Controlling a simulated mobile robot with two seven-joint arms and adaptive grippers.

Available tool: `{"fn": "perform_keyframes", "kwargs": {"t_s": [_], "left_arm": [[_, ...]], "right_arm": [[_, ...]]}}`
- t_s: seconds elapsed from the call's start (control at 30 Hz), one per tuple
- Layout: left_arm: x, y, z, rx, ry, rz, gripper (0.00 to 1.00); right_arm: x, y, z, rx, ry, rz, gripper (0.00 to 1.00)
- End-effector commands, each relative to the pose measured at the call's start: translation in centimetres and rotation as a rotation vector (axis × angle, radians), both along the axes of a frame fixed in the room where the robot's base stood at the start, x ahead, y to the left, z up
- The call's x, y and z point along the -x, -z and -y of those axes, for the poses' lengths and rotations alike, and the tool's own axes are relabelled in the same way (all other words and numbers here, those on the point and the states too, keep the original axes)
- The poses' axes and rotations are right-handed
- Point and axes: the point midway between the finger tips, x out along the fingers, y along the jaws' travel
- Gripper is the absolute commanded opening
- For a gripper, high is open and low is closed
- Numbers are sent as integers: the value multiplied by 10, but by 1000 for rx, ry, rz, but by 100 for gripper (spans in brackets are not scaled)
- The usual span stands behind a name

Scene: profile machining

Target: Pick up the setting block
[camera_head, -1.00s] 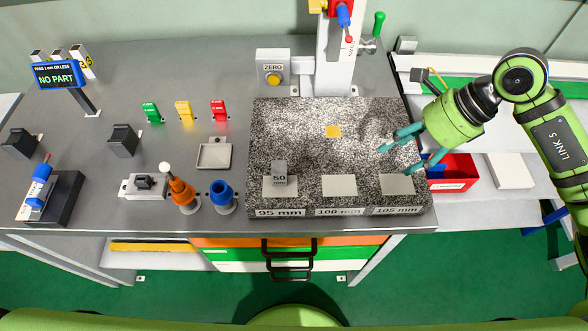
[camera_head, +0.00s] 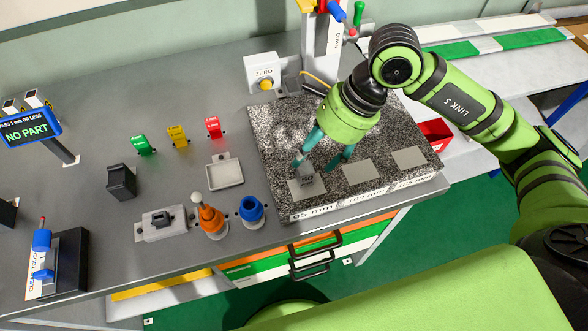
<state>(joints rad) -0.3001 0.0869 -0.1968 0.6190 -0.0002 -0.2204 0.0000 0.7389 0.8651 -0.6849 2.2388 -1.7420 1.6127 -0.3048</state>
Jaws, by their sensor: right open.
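The setting block (camera_head: 307,179) is a small grey block marked 50. It stands on the light pad labelled 95 mm, at the front left of the speckled granite plate (camera_head: 275,146). My right gripper (camera_head: 316,165) is open, with its teal fingers pointing down close to the block. One finger is at the block's upper left and the other to its right. I cannot tell whether a finger touches it. The fingers partly cover the block's top. My left gripper is not in view.
Pads labelled 100 mm (camera_head: 361,172) and 105 mm (camera_head: 409,160) are empty. A grey tray (camera_head: 225,172), a blue cup (camera_head: 251,210) and an orange holder (camera_head: 211,219) stand left of the plate. The measuring column (camera_head: 320,45) rises behind it. A red bin (camera_head: 434,135) is at the right.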

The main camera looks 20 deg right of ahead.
Motion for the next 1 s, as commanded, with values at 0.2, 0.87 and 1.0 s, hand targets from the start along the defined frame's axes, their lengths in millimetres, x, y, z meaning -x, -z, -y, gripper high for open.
{"fn": "perform_keyframes", "kwargs": {"t_s": [0.2,0.87,1.0], "left_arm": [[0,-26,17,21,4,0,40],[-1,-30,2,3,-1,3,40],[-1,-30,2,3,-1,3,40]], "right_arm": [[0,24,-7,0,1,-7,60],[-3,48,-16,0,0,1,0],[-3,48,-16,-1,1,2,0]]}}
